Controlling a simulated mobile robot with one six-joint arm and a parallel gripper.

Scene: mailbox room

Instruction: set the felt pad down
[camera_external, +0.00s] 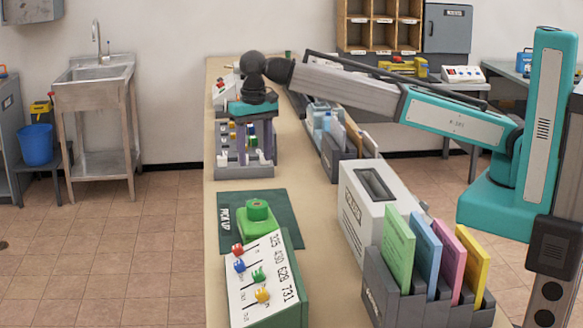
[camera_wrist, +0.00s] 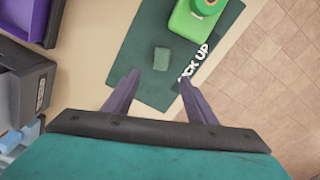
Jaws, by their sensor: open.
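A small green block (camera_wrist: 161,59), which looks like the felt pad, lies on the dark green PICK UP mat (camera_wrist: 146,43) in the wrist view. My gripper (camera_wrist: 160,76) is open, with its two purple fingers apart and nothing between them. The block appears just beyond the fingertips, in line with the gap. In the external view, my gripper (camera_external: 251,122) hangs over the counter, in front of the grey rack with coloured items. The mat (camera_external: 281,208) lies nearer the camera there. I cannot pick out the block in that view.
A green object with a round knob (camera_external: 257,218) stands on the mat. A sloped panel with coloured knobs (camera_external: 262,285) is in front. A grey rack (camera_external: 243,170) stands behind the mat. A white slotted box (camera_external: 370,200) and a holder with coloured cards (camera_external: 405,290) line the right edge.

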